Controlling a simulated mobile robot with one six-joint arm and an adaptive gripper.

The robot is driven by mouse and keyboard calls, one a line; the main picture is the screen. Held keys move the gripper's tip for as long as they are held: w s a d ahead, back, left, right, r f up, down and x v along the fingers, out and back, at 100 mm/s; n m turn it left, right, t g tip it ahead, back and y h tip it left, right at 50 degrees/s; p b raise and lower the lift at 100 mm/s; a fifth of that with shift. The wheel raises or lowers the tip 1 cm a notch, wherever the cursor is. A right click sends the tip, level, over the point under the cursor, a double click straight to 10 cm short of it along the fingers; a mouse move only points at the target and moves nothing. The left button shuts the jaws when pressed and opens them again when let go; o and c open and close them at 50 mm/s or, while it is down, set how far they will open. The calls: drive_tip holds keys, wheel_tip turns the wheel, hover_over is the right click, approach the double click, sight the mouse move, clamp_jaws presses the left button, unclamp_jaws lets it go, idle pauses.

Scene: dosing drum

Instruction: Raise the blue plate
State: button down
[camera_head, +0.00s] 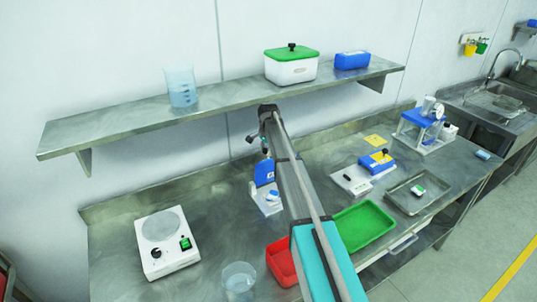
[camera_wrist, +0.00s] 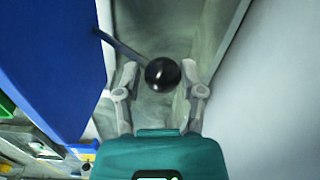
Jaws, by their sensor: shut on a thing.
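The blue plate (camera_wrist: 55,60) fills the left side of the wrist view. A thin dark rod runs from it to a round black knob (camera_wrist: 163,75). My gripper (camera_wrist: 161,78) has one finger on each side of the knob and is shut on it. In the head view, a blue part (camera_head: 264,172) stands upright on a white device (camera_head: 267,203) on the bench, just below the end of my arm; I take it for the same plate. My arm hides part of the device, and the knob cannot be made out there.
A steel shelf (camera_head: 120,122) runs behind and above my arm, with a beaker (camera_head: 181,88), a green-lidded box (camera_head: 291,68) and a blue box (camera_head: 352,60). A white hotplate (camera_head: 166,243), a red bin (camera_head: 281,263) and a green tray (camera_head: 364,227) stand on the bench.

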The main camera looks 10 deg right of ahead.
drive_tip(key=shift+w+a+f, duration=0.1)
drive_tip(key=shift+w+f, duration=0.05)
drive_tip(key=shift+f, duration=0.3)
drive_tip(key=shift+b, duration=0.3)
drive_tip(key=shift+c, duration=2.3)
unclamp_jaws()
drive_tip(key=shift+o, duration=0.8)
drive_tip(key=shift+w+f, duration=0.15)
drive_tip(key=shift+f, duration=0.05)
drive_tip(key=shift+r, duration=0.15)
